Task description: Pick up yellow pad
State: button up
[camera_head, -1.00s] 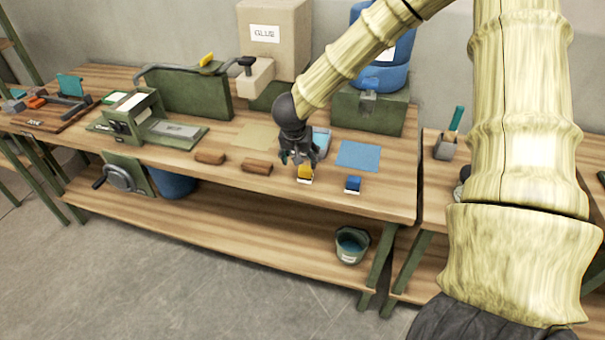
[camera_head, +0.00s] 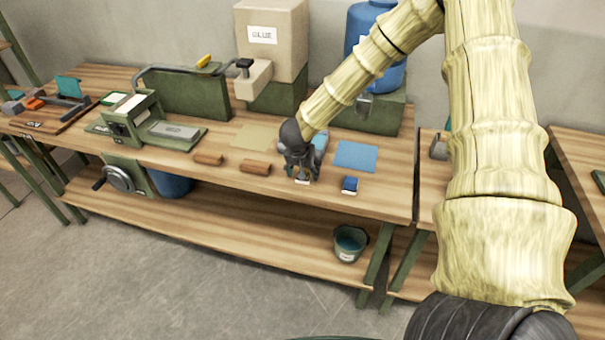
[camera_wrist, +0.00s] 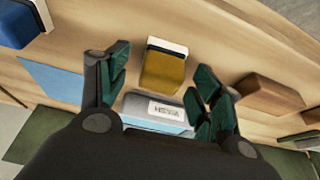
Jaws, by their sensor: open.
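The yellow pad (camera_wrist: 163,71) is a small block with a white edge, lying on the wooden table (camera_head: 330,194). In the wrist view it sits just beyond and between the spread fingers of my gripper (camera_wrist: 160,82), which is open and empty. In the head view my gripper (camera_head: 303,174) is low over the table and hides most of the pad. Whether the fingers touch the pad cannot be told.
A blue pad (camera_head: 350,185) lies to the right and brown blocks (camera_head: 254,167) to the left. A light-blue labelled box (camera_wrist: 155,110) is close to the fingers. A blue sheet (camera_head: 355,156) lies flat behind. A glue dispenser (camera_head: 272,40) stands at the back.

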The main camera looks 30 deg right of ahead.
jog(key=shift+w+d+f, duration=0.2)
jog(key=shift+f, duration=0.45)
jog(key=shift+c, duration=0.2)
jog(key=c, duration=1)
jog(key=shift+r, duration=0.1)
jog(key=shift+r+b, duration=0.5)
jog(key=shift+r, duration=0.9)
jog(key=shift+s+a+r, duration=0.2)
jog(key=shift+s+a, duration=0.05)
jog(key=s+a+r+b, duration=0.1)
jog(key=s+a+b, duration=0.3)
jog(key=s+a, duration=0.6)
jog(key=shift+s+a+r+b, duration=0.2)
jog(key=shift+s+r+b, duration=0.15)
jog(key=shift+s, duration=0.35)
